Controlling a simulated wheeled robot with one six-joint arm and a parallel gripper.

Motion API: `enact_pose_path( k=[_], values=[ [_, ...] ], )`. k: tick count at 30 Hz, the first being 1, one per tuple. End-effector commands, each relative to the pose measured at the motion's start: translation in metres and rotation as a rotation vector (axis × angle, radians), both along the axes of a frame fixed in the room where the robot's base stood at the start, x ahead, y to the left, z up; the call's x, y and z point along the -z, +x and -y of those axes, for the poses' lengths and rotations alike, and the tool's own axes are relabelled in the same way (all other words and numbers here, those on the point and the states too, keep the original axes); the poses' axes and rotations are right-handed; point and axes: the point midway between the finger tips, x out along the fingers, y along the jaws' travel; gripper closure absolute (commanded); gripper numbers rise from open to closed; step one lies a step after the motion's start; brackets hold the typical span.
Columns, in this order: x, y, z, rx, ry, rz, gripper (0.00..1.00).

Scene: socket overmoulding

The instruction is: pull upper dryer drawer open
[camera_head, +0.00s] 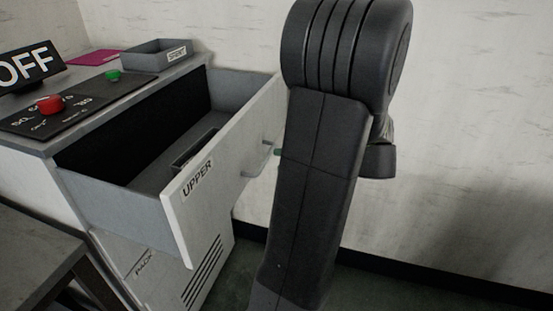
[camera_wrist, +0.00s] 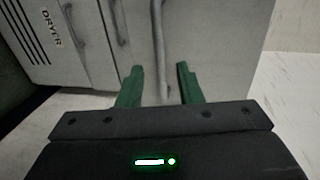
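The upper dryer drawer (camera_head: 228,165), a grey box with a pale front labelled UPPER, stands pulled well out of the dryer cabinet (camera_head: 62,140). Its grey bar handle (camera_head: 258,161) is on the front, partly behind my arm. In the wrist view the nearest handle (camera_wrist: 158,40) runs up and down between the two green fingers of my gripper (camera_wrist: 160,83). The fingers are apart, with clear gaps on both sides of the bar. I see no grip on it. In the head view my arm hides most of the gripper; only a green tip shows beside the handle.
A grey tray (camera_head: 157,55), a control panel (camera_head: 65,103) with red and green buttons, and an OFF sign (camera_head: 28,66) stand on the cabinet. A dark container (camera_head: 195,150) sits inside the drawer. The wall (camera_head: 450,130) is close behind. A table (camera_head: 35,255) is at lower left.

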Motion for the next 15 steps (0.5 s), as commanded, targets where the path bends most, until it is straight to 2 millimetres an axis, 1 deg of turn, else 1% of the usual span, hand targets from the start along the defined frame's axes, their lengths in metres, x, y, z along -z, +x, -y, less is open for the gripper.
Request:
enact_pose_path(
  k=[1,9,12,15],
  values=[
    [-0.004,-0.003,0.012,0.005,0.0,0.001,0.67],
    [-0.015,-0.023,0.065,0.004,-0.001,0.0,0.67],
    [-0.018,-0.028,0.08,0.003,0.0,0.001,0.67],
    [-0.02,-0.032,0.09,0.002,-0.001,0.001,0.67]
  ],
)
